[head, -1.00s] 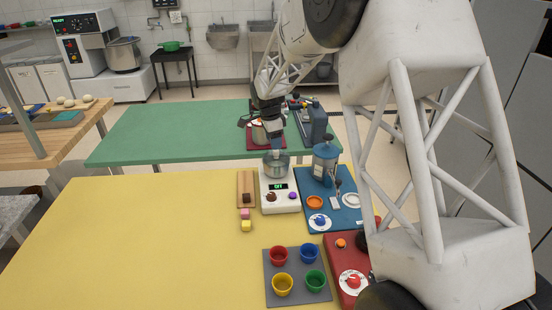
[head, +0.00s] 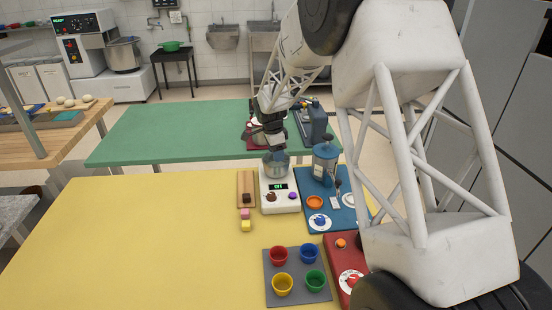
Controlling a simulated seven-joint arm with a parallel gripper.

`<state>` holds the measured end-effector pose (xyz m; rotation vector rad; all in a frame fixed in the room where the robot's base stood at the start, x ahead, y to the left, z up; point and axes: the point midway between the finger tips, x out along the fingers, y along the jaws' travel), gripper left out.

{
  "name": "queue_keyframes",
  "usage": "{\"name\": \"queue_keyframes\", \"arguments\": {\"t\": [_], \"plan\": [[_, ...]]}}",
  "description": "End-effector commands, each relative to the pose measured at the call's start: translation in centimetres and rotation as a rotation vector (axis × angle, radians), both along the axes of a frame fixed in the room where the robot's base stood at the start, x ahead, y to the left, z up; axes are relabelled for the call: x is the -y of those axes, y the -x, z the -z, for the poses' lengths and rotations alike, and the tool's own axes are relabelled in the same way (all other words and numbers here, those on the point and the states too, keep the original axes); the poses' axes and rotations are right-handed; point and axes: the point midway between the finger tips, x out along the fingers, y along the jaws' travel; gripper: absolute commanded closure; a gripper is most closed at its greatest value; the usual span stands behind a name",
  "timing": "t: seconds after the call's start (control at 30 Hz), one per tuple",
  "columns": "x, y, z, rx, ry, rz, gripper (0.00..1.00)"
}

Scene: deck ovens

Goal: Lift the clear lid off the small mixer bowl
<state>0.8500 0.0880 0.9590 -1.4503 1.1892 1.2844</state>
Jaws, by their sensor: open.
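A small silver metal bowl (head: 276,168) stands on a white base with a lit green display (head: 279,188). I cannot tell for sure that this is the mixer bowl. A clear lid cannot be made out at this size. My gripper (head: 276,154) points down at the top of this bowl, its fingertips overlapping the bowl's far rim in the picture. It is open; the fingertips are small and partly merge with the bowl, and contact cannot be told.
A wooden board (head: 240,184) is on the left. Several coloured cups stand on a grey mat (head: 270,300) in front. The yellow table (head: 130,240) is clear at left.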

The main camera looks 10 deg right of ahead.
Motion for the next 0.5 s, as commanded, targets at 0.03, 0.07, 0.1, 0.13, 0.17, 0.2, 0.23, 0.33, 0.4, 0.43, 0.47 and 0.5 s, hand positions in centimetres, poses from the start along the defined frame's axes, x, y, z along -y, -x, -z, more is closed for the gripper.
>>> {"name": "queue_keyframes", "arguments": {"t": [0.03,0.07,0.1,0.13,0.17,0.2,0.23,0.33,0.4,0.43,0.47,0.5], "plan": [[0.00,0.00,-0.01,0.000,0.000,0.000,0.45],[0.00,0.00,-0.01,0.000,0.000,0.000,0.45],[-0.01,0.00,-0.01,0.000,0.000,0.000,0.45],[-0.01,0.00,-0.01,0.000,0.000,0.000,0.45],[-0.01,0.00,-0.01,0.000,0.000,0.000,0.45],[-0.01,0.01,-0.01,0.000,0.000,0.000,0.45],[-0.01,0.01,-0.01,0.000,0.000,0.000,0.45],[-0.01,0.01,-0.02,0.000,0.000,0.000,0.55],[-0.01,0.01,-0.02,0.000,0.000,0.000,0.65],[-0.01,0.01,-0.02,0.000,0.000,0.000,0.70],[-0.01,0.01,-0.01,0.000,0.000,0.000,0.75],[-0.01,0.01,-0.02,0.000,0.000,0.000,0.81]]}}
